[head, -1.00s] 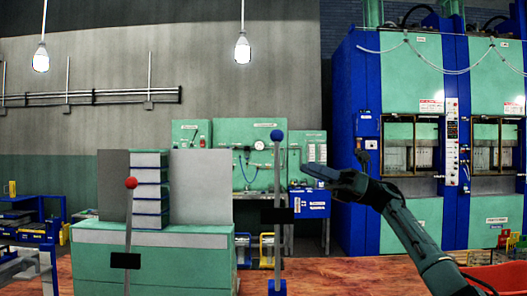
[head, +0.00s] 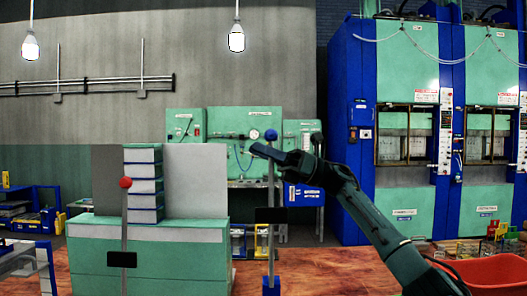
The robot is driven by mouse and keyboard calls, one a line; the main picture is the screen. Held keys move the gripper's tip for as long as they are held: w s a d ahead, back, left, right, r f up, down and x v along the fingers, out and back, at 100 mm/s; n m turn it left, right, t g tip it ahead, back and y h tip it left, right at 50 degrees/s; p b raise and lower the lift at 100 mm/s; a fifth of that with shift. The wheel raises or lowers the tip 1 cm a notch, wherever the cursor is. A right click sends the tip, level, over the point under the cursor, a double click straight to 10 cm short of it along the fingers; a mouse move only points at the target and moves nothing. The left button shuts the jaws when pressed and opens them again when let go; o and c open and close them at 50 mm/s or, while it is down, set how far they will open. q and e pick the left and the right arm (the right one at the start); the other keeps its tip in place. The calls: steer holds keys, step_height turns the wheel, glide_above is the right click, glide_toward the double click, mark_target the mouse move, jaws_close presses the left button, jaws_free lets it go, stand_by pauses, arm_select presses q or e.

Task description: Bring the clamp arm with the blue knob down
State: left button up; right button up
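The blue knob (head: 271,135) tops an upright clamp arm (head: 271,245), a thin grey bar with a black block (head: 271,215) partway up and a blue base. My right gripper (head: 268,150) is at the upper part of that bar, just below the knob. It is seen from the side, so I cannot tell whether its fingers are open or whether they touch the bar. A second upright clamp arm (head: 124,225) with a red knob (head: 125,183) stands to the left. My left gripper is not in view.
A green cabinet (head: 150,265) with stacked blue-and-white blocks (head: 144,185) stands behind the red-knob arm. Large blue-and-green presses (head: 405,130) fill the right. A red bin (head: 490,272) is at the lower right. Wooden floor (head: 330,272) is clear between.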

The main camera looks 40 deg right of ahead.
steer(key=c, duration=0.6)
jaws_close()
steer(key=shift+a, duration=0.1)
